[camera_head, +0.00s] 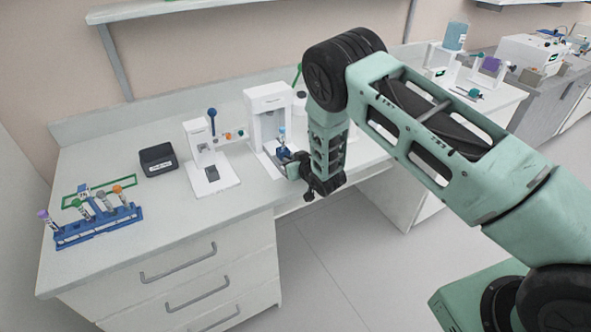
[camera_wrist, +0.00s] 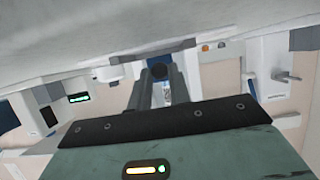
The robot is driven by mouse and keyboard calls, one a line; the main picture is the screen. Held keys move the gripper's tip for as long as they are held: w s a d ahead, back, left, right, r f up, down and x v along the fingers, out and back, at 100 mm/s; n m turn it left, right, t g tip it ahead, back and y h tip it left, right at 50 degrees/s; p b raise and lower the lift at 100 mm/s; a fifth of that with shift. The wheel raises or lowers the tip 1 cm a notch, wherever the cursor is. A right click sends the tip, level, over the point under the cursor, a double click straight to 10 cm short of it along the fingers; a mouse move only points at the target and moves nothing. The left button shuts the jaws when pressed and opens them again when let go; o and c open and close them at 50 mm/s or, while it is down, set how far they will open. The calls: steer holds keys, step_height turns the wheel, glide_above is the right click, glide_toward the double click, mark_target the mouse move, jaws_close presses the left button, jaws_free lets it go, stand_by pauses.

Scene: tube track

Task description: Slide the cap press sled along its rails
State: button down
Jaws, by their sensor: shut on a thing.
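The cap press (camera_head: 268,108) is a white upright machine near the front of the bench. Its blue sled (camera_head: 283,153) sits low at the front of the press, with a light-blue-topped tube (camera_head: 282,134) upright on it. My gripper (camera_head: 296,168) is at the front of the sled, near the bench edge. In the wrist view my gripper (camera_wrist: 160,80) has its two dark fingers shut on a round dark knob (camera_wrist: 159,71), which appears to be the sled's handle. The rails and the exact contact are largely hidden by my wrist in the head view.
A white device with a blue-knobbed lever (camera_head: 211,150) stands left of the press. Beyond it are a black box (camera_head: 158,160) and a blue rack (camera_head: 98,226) of capped tubes. Drawers are below.

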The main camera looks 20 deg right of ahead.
steer(key=shift+w+a, duration=0.1)
steer(key=shift+w, duration=0.35)
steer(key=c, duration=1.3)
jaws_free()
steer(key=shift+s, duration=0.1)
steer(key=b+v, duration=0.5)
steer(key=v, duration=1.2)
steer(key=shift+s, duration=0.15)
